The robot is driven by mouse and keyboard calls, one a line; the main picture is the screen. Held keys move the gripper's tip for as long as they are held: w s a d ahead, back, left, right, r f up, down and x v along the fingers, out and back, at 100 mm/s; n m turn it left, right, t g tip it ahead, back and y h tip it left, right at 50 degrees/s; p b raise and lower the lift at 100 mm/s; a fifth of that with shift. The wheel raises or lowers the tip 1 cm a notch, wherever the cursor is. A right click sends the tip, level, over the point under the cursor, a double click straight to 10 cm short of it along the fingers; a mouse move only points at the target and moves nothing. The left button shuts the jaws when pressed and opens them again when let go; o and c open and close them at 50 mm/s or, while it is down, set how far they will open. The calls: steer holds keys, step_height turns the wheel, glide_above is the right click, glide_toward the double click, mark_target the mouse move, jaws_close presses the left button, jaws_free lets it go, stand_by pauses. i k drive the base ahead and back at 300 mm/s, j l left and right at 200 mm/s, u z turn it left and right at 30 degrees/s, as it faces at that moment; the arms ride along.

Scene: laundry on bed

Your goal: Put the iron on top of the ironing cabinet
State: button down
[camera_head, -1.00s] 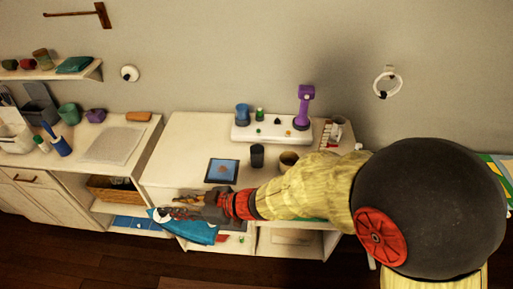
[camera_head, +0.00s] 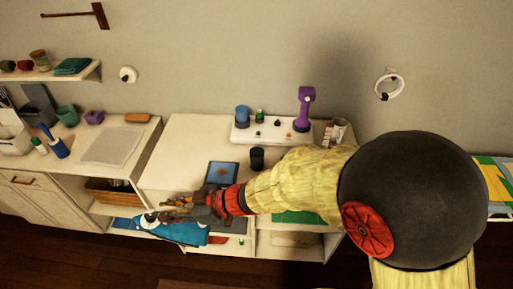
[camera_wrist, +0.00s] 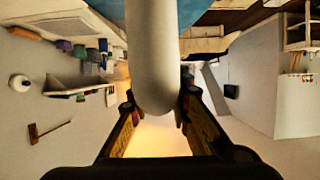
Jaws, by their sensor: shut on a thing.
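The blue and white iron (camera_head: 180,232) hangs in front of the middle white cabinet (camera_head: 185,140). My gripper (camera_head: 184,207) is shut on it. In the wrist view, the iron's pale handle (camera_wrist: 152,60) runs between the fingers of my gripper (camera_wrist: 155,112), with blue parts at the top edge. The iron is near the gap between the middle cabinet and the left white cabinet (camera_head: 40,182), below their tops. I cannot tell for sure which is the ironing cabinet. The left one has a grey mat (camera_head: 115,147) on its top.
The middle top holds a tablet (camera_head: 221,173), a black cup (camera_head: 257,158) and a raised white stand (camera_head: 270,133) with a purple device (camera_head: 304,108). The left top holds a blue brush holder (camera_head: 59,149) and several small items. A wicker basket (camera_head: 108,191) sits below.

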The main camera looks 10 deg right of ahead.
mark_target(177, 166)
steer(key=i+l, duration=0.2)
steer(key=i, duration=0.25)
steer(key=i+l, duration=0.2)
steer(key=i, duration=0.25)
